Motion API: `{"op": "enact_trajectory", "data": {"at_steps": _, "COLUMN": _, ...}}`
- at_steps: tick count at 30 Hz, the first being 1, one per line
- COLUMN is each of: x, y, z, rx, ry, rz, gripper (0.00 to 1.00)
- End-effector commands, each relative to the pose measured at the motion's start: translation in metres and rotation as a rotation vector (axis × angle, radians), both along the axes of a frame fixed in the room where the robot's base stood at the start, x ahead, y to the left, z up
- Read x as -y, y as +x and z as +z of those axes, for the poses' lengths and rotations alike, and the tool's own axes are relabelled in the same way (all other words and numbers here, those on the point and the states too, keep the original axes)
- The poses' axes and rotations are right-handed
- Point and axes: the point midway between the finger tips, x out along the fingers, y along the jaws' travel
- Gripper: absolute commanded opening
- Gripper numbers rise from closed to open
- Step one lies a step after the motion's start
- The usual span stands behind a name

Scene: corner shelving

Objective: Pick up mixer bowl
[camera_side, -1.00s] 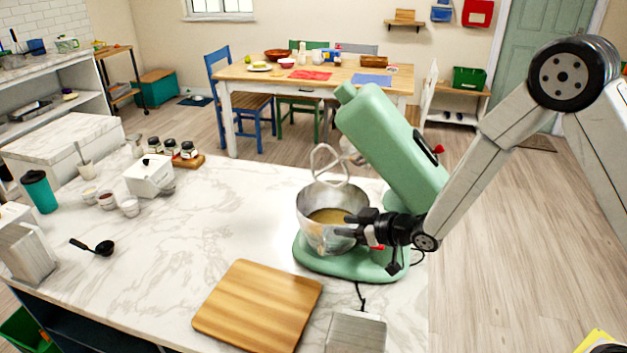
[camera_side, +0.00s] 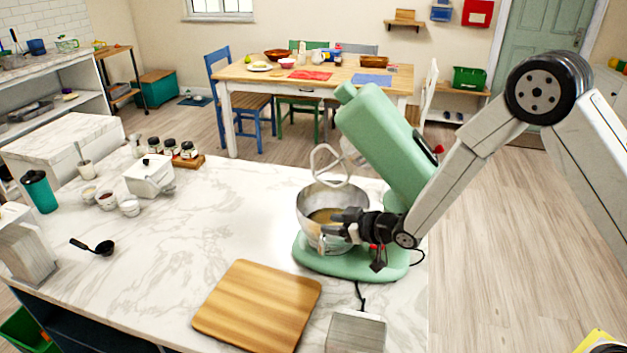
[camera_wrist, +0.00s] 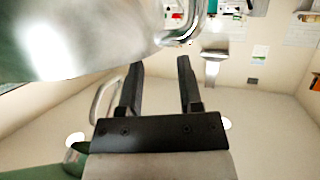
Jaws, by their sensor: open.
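The steel mixer bowl (camera_side: 318,206) stands upright on the base of the green stand mixer (camera_side: 378,130), with a tan mixture inside. The mixer head is tilted up, and its beater (camera_side: 330,163) hangs above the bowl. My gripper (camera_side: 335,222) is at the bowl's right front side, its fingers hiding part of the wall. In the wrist view the bowl (camera_wrist: 80,35) fills the upper left, with its curved handle (camera_wrist: 185,28) just beyond the fingertips. My gripper (camera_wrist: 160,65) is open there, with nothing visible between the fingers.
A wooden cutting board (camera_side: 258,305) lies in front of the mixer, with a grey metal box (camera_side: 356,332) to its right. A black ladle (camera_side: 95,246), small bowls and a white box (camera_side: 150,175) are at the left. The middle of the marble counter (camera_side: 225,215) is clear.

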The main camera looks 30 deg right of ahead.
Motion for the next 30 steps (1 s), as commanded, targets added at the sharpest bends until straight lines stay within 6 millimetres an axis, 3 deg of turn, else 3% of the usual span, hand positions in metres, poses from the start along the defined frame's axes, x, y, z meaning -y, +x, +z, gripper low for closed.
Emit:
{"op": "enact_trajectory", "data": {"at_steps": 12, "x": -0.012, "y": 0.031, "z": -0.015, "rx": -0.002, "ry": -0.001, "rz": 0.000, "gripper": 0.45}}
{"op": "enact_trajectory", "data": {"at_steps": 30, "x": -0.013, "y": 0.034, "z": -0.015, "rx": -0.001, "ry": 0.000, "rz": 0.000, "gripper": 0.45}}
